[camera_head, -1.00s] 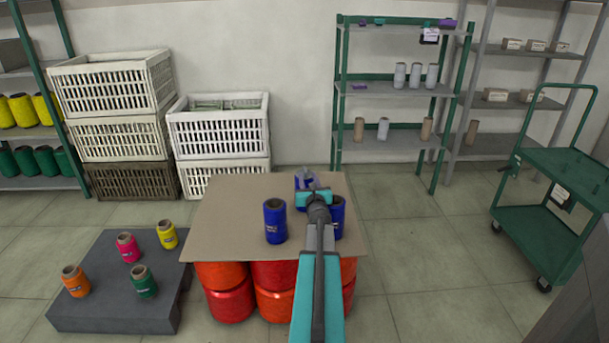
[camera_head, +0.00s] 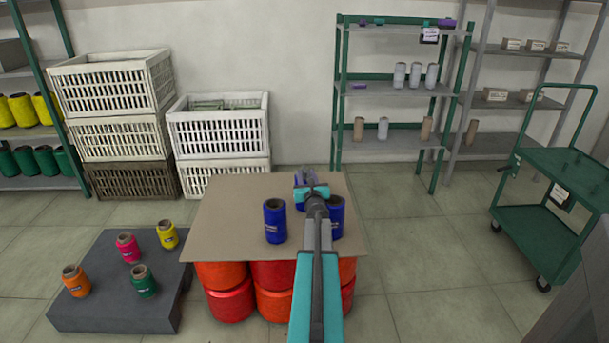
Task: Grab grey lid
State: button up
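I cannot make out a grey lid for certain. My gripper (camera_head: 305,177) is over the far part of the cardboard sheet (camera_head: 225,225), pointing away from me. Its fingers are small and grey, partly behind my teal wrist, and I cannot tell whether they are open or hold anything. A blue bobbin (camera_head: 275,222) stands upright on the sheet, left of my arm. Another blue bobbin (camera_head: 337,218) stands just right of my arm, partly hidden by it.
Red spools (camera_head: 231,300) support the sheet. A low dark grey platform (camera_head: 113,315) at left holds several coloured bobbins. White crates (camera_head: 218,135) stand behind. A green shelf (camera_head: 395,88) is at the back and a green cart (camera_head: 545,230) at right. The floor between them is clear.

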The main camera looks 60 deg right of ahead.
jog(key=shift+x, duration=1.5)
grip_shut()
